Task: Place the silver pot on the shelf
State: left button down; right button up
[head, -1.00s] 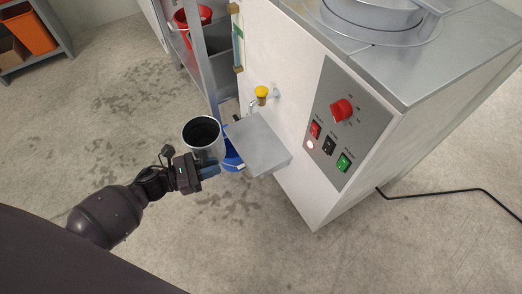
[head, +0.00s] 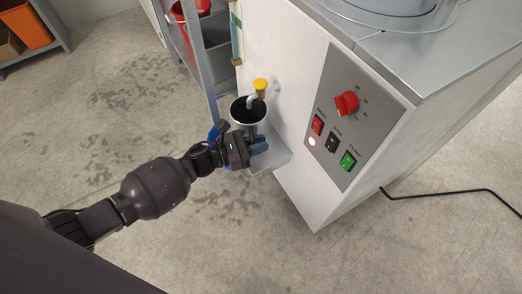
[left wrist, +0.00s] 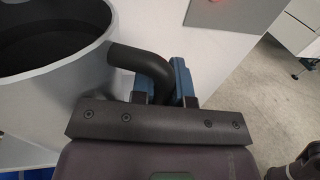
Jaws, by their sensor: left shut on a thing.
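The silver pot (head: 244,114), a metal cup with a dark inside, is upright under the yellow-handled tap (head: 260,88) in the head view. My left gripper (head: 260,145) is shut on the pot's dark curved handle (left wrist: 146,63), which shows between the blue fingers in the left wrist view. The pot's wall (left wrist: 50,90) fills the left of that view. The small metal shelf (head: 276,160) juts from the white machine, below the pot and gripper and partly hidden by them. I cannot tell whether the pot's base touches it. My right gripper is not in view.
The white machine (head: 300,185) has a control panel (head: 341,125) with a red knob and buttons to the right. A grey rack (head: 205,65) with a red bucket (head: 190,10) stands behind. A black cable lies on the floor at right.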

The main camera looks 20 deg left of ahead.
pick_arm(q)
notch_tip(320, 180, down, 4)
jog(key=shift+s+f+b, duration=0.1)
jog(key=shift+f+b, duration=0.1)
jog(key=shift+b, duration=0.75)
jog(key=shift+d+f, duration=0.1)
jog(key=shift+f, duration=0.05)
jog(key=shift+w, duration=0.3)
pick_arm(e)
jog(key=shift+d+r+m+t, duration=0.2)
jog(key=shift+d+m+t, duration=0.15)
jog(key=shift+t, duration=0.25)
pick_arm(q)
jog(key=shift+r, duration=0.2)
jog(key=shift+f, duration=0.1)
jog(key=c, duration=1.1)
grip_release()
jog(key=shift+f, duration=0.1)
jog(key=p+v, duration=0.1)
jog(key=v, duration=1.1)
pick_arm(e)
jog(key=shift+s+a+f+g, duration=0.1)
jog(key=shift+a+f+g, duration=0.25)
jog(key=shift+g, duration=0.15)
